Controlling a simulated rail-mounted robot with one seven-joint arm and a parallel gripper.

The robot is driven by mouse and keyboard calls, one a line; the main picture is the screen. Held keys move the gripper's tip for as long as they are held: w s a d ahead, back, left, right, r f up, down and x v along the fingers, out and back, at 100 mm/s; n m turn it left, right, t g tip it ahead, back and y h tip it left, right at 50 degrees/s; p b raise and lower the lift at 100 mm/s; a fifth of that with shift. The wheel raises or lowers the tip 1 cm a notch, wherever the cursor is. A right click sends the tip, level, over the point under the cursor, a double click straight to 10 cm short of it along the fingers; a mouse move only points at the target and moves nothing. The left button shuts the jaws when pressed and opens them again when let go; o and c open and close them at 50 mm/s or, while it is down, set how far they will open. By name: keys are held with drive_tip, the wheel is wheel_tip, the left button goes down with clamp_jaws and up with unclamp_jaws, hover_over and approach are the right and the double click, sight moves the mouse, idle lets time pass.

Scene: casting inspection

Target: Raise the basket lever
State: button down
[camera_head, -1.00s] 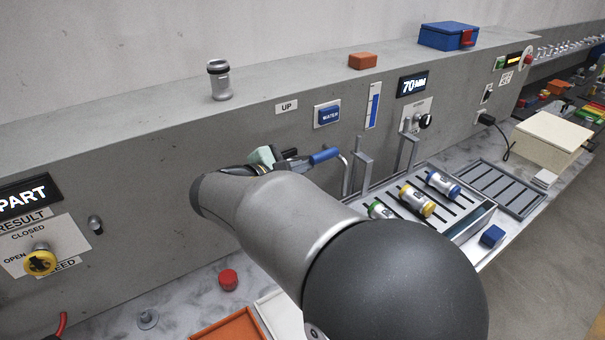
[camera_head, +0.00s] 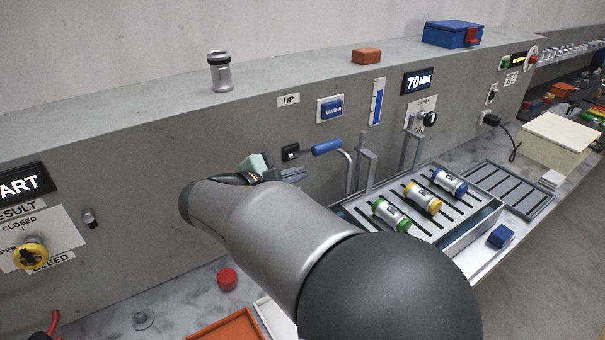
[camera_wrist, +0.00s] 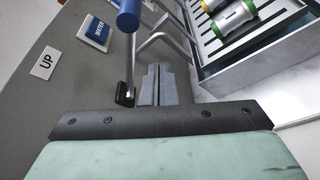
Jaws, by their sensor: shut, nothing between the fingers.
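The basket lever has a blue grip (camera_head: 327,147) on a metal rod, with a black block (camera_head: 291,152) on the grey wall panel at its left end. The grip lies nearly level, below the "UP" label (camera_head: 289,99). My gripper (camera_head: 298,174) is shut and empty, just below the lever and apart from the blue grip. In the wrist view my closed fingers (camera_wrist: 158,86) are right of the lever rod and black block (camera_wrist: 125,95); the blue grip (camera_wrist: 128,14) is at the top edge. The slotted basket (camera_head: 352,215) holds green, yellow and blue-ended cylinders. My arm hides the basket's near-left part.
Metal uprights (camera_head: 364,168) stand between the lever and the basket. The blue "WATER" button (camera_head: 331,110) is above the lever. A red cap (camera_head: 227,279) and an orange tray (camera_head: 229,327) lie on the bench at lower left. A blue block (camera_head: 501,236) is right of the basket.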

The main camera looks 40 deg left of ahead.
drive_tip(key=a+r+b+v, duration=0.1)
drive_tip(key=v, duration=0.7)
drive_tip(key=shift+w+a, duration=0.2)
drive_tip(key=shift+w, duration=0.05)
drive_tip(key=w+d+f+m+g+h, duration=0.25)
drive_tip(key=w+d, duration=0.25)
drive_tip(key=d, duration=0.4)
drive_tip(key=w+d+f+m+g+h, duration=0.1)
drive_tip(key=w+d+m+g, duration=0.15)
drive_tip(key=w+d, duration=0.4)
drive_tip(key=s+d+f+m+g, duration=0.1)
drive_tip(key=d+f+m+g, duration=0.15)
drive_tip(key=d, duration=0.75)
drive_tip(key=s+d+f+m+g, duration=0.1)
drive_tip(key=d+f+m+g, duration=0.2)
drive_tip(key=d, duration=0.7)
drive_tip(key=s+d+f+m+g+y, duration=0.2)
drive_tip(key=s+d+f+m+y, duration=0.1)
drive_tip(key=s+d+m, duration=0.4)
drive_tip(key=s+d+f+m+g+y, duration=0.2)
drive_tip(key=s+d+f+m+y, duration=0.1)
drive_tip(key=s+d+m, duration=0.5)
drive_tip(key=shift+s+d+f, duration=0.3)
drive_tip(key=shift+d+f, duration=0.45)
